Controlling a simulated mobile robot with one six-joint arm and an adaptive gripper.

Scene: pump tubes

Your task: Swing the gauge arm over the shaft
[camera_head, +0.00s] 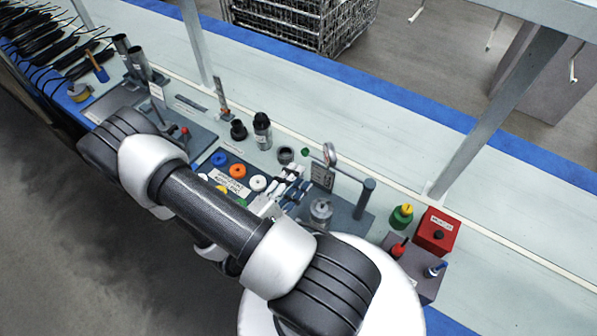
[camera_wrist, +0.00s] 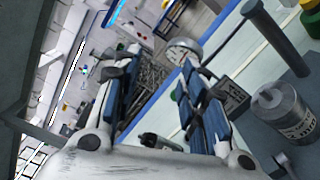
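The gauge arm (camera_head: 347,176) is a thin dark bar reaching left from the top of an upright post (camera_head: 364,200). Its round dial gauge (camera_head: 330,153) is at the left end. In the wrist view the post (camera_wrist: 276,36) is at upper right and the pale dial (camera_wrist: 184,49) shows just beyond the right fingertip; contact cannot be told. A silver labelled cylinder (camera_head: 321,210), also at right in the wrist view (camera_wrist: 286,111), stands on the grey base; I cannot make out a shaft clearly. My gripper (camera_wrist: 160,62), white and blue, is open, with nothing seen held.
A blue tray with coloured rings (camera_head: 237,171) lies left of my gripper. A red box (camera_head: 437,232) and a yellow-green part (camera_head: 401,217) are at right. A metal upright (camera_head: 495,115) rises behind. The rear bench strip is clear.

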